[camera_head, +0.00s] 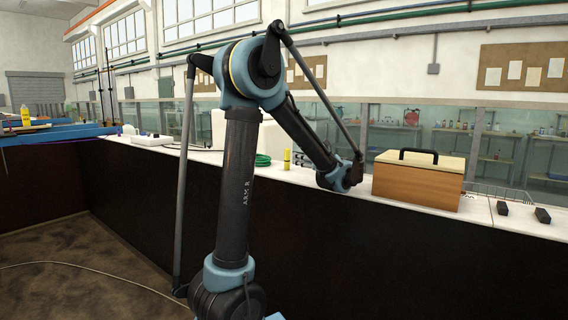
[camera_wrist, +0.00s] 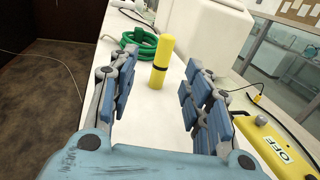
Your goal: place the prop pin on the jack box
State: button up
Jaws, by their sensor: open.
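A yellow cylinder with a black band, which I take for the prop pin (camera_wrist: 162,62), stands upright on the white counter. It also shows in the head view (camera_head: 287,159), left of my arm's end. My gripper (camera_wrist: 161,78) is open and empty in the wrist view, its fingers spread to either side of the pin's line, with the pin beyond the fingertips. In the head view the fingers are hard to make out. A wooden box with a black handle, perhaps the jack box (camera_head: 416,185), stands on the counter right of my arm's end.
A green coiled hose (camera_wrist: 138,42) lies behind the pin, beside a large white block (camera_wrist: 205,30). A yellow box marked OFF (camera_wrist: 268,139) is right of my gripper. Two small black blocks (camera_head: 502,208) and a wire rack (camera_head: 498,190) are at the counter's right. Glass runs behind.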

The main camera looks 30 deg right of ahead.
aim_at(289, 155)
jog(key=w, duration=0.6)
jog(key=shift+w+a, duration=0.25)
jog(key=shift+a, duration=0.05)
jog(key=shift+w+f, duration=0.25)
jog(key=shift+w, duration=1.1)
jog(key=shift+w+f, duration=0.2)
jog(key=shift+w, duration=1.15)
jog(key=shift+c, duration=0.6)
grip_shut()
